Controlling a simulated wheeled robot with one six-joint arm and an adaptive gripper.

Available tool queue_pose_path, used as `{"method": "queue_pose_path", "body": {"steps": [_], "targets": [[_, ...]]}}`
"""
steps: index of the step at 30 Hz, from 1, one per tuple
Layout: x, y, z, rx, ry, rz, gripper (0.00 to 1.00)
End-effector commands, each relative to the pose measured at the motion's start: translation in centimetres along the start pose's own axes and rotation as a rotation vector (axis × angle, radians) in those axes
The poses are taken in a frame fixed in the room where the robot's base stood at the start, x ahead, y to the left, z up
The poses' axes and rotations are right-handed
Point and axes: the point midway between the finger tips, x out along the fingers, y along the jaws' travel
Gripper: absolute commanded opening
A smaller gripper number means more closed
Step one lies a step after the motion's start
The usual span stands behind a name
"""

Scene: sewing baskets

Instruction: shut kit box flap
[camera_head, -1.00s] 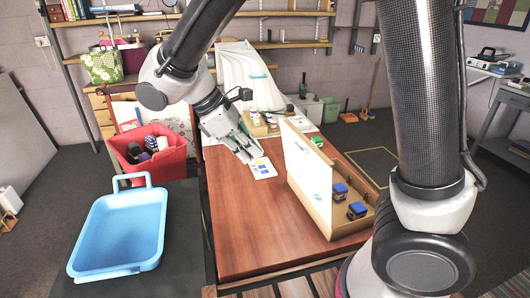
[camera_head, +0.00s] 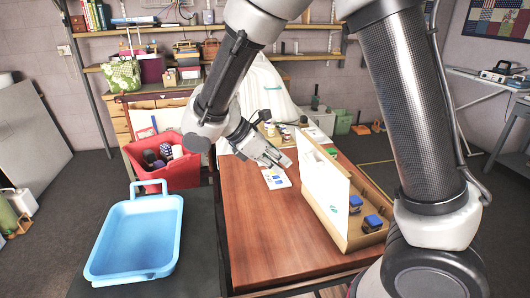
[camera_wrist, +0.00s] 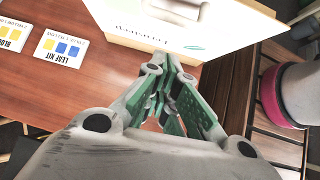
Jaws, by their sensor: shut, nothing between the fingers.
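The kit box (camera_head: 352,240) is a shallow tan box on the wooden table, holding blue-topped items (camera_head: 373,223). Its white flap (camera_head: 322,190) stands up along the box's left side, open. In the wrist view the pale flap (camera_wrist: 225,38) with dark lettering and a green mark crosses the top, beyond the fingertips. My gripper (camera_head: 285,162) is shut and empty, left of the flap's far end and above the table. In the wrist view its green-padded fingers (camera_wrist: 172,100) are together. I cannot tell whether they touch the flap.
Printed cards lie on the table (camera_head: 255,235); the wrist view shows a leaf kit card (camera_wrist: 62,48). A blue tray (camera_head: 135,240) and a red bin (camera_head: 165,172) stand to the left. Small jars (camera_head: 280,132) sit at the table's back. The table's front left is clear.

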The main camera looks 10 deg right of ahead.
Motion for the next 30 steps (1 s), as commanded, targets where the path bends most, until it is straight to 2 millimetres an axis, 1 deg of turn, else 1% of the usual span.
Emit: {"method": "queue_pose_path", "body": {"steps": [1,3,9,23,30], "targets": [[0.6,0.0,0.8,0.003,0.0,-0.001,0.0],[1.3,0.0,1.5,0.003,0.0,-0.002,0.0],[2.4,0.0,2.7,0.002,0.0,0.0,0.0],[2.5,0.1,2.9,0.001,0.005,0.001,0.0],[2.5,1.1,3.6,0.004,0.052,0.001,0.0]]}}
